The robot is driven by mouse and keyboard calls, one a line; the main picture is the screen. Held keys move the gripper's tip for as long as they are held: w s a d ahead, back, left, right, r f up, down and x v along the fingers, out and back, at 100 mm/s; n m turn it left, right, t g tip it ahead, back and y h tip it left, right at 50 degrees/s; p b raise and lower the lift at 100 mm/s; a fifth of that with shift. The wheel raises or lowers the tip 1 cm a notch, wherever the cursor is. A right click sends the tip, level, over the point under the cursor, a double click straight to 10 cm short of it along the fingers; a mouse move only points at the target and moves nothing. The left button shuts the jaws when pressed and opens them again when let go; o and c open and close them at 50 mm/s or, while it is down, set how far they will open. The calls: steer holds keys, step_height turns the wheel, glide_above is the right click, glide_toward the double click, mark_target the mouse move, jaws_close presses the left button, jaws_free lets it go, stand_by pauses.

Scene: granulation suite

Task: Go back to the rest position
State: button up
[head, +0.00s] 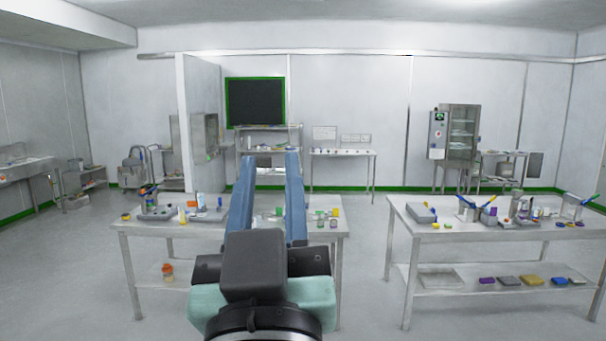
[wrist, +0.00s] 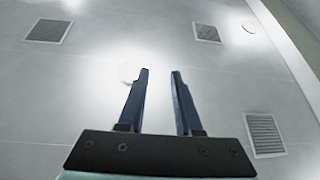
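My gripper (head: 268,165) is raised in front of the head camera, with its two blue fingers pointing up and apart. It is empty. In the wrist view my gripper (wrist: 160,72) shows the same two fingers spread with a clear gap and nothing between them. Behind the fingers the wrist view shows only the ceiling. In the head view the gripper and wrist hide part of the left table (head: 130,229) behind them.
The left table carries several small instruments and containers, with an orange-capped jar (head: 168,272) on its lower shelf. The right table (head: 400,226) holds more tools, with several coloured items on its shelf. Free floor lies between them. A tall cabinet (head: 462,135) stands at the back.

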steer(key=s+d+r+m+t+h, duration=0.1)
steer(key=s+d+r+m+t, duration=0.1)
steer(key=s+r, duration=0.4)
step_height(320, 180, up, 2)
steer(key=shift+s+d+r+t+h, duration=0.15)
steer(key=shift+s+d+t+h, duration=0.25)
steer(key=shift+t, duration=0.5)
steer(key=shift+w+d, duration=0.1)
